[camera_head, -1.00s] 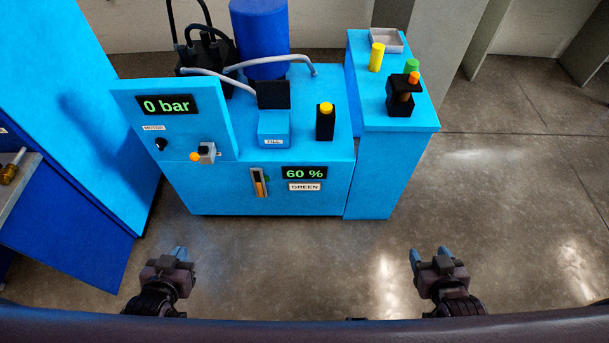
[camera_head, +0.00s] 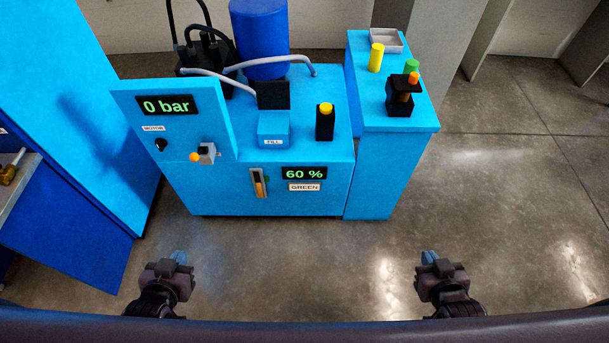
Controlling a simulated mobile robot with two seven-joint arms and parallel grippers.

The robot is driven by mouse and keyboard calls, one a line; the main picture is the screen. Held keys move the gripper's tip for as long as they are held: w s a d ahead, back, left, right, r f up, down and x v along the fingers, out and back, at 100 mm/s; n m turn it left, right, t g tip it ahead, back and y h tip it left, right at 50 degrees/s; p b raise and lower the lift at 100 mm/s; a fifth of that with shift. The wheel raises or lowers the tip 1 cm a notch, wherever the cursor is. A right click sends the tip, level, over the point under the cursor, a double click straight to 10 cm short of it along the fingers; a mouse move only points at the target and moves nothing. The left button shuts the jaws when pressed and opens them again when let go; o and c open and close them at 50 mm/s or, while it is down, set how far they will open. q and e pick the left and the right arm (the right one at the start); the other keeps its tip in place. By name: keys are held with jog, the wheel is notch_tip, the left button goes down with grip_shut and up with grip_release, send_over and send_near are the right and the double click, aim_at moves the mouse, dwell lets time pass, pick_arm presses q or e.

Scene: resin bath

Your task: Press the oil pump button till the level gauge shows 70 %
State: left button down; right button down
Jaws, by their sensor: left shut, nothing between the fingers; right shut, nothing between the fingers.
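The blue bath unit (camera_head: 210,195) stands ahead of me. A yellow button (camera_head: 326,107) tops a black box (camera_head: 325,127) on its upper face; no pump label is readable there. The level gauge (camera_head: 260,183) on the front is a narrow upright slot with an orange fill, and the display (camera_head: 304,173) beside it reads 60 %. My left gripper (camera_head: 179,257) is shut and empty, in front of the unit and apart from it. My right gripper (camera_head: 430,257) is shut and empty, in front and to the right, touching nothing.
A tilted panel at the left has a 0 bar display (camera_head: 166,105), a black MOTOR knob (camera_head: 161,145) and an orange-tipped lever (camera_head: 195,157). A FILL box (camera_head: 273,130) sits beside the yellow button. A side cabinet (camera_head: 395,120) carries a yellow cylinder (camera_head: 376,57) and a black fixture. Floor in front is clear.

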jog(key=shift+w+r, duration=0.15)
jog(key=shift+w, duration=0.05)
jog(key=shift+s, duration=0.2)
jog(key=shift+s+f, duration=0.2)
jog(key=shift+s, duration=0.1)
jog(key=shift+w, duration=0.15)
dwell(0.3)
